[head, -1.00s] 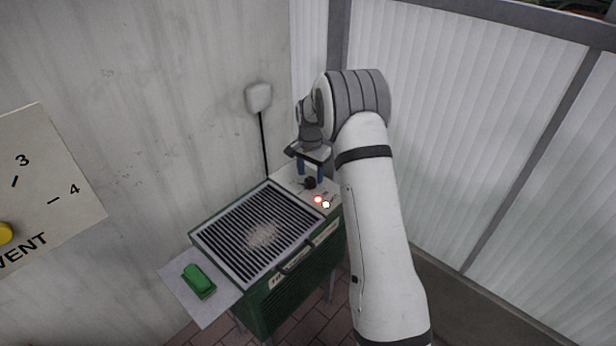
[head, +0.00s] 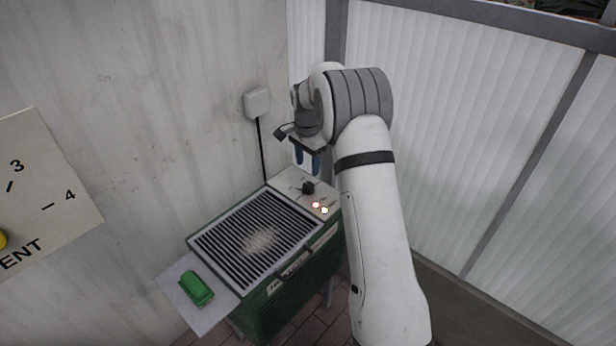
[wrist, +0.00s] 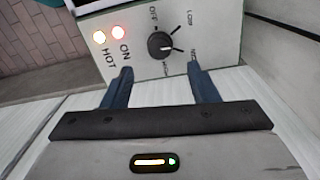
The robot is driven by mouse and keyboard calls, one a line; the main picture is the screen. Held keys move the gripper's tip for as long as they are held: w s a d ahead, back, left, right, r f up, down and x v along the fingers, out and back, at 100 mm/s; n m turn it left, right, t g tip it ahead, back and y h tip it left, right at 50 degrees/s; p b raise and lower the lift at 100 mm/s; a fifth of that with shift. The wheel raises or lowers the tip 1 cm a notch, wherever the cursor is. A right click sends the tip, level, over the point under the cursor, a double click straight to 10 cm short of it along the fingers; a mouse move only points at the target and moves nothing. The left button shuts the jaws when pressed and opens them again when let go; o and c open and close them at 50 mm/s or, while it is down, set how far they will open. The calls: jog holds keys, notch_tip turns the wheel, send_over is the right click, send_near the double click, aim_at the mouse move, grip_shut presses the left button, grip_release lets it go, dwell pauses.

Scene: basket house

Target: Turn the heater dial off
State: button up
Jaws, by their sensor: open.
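The heater dial (head: 308,188) is a black round knob on the pale control panel at the back of the green heater (head: 270,300). In the wrist view the dial (wrist: 160,44) sits among the marks OFF, LOW, MED and HIGH; its exact setting is hard to read.
A slatted grille (head: 255,240) covers the heater top, and a side shelf (head: 180,290) holds a green block (head: 196,288). A grey wall with a white box (head: 257,102) and cable is behind. A ribbed translucent wall (head: 470,130) stands close on the right.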

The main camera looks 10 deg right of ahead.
aim_at(308, 185)
jog(key=shift+f+m, duration=0.2)
jog(key=shift+m, duration=0.2)
jog(key=shift+f, duration=0.35)
notch_tip(308, 185, down, 7)
jog(key=shift+s+r, duration=0.1)
jog(key=shift+r, duration=0.05)
jog(key=shift+c, duration=0.3)
jog(key=c, duration=0.9)
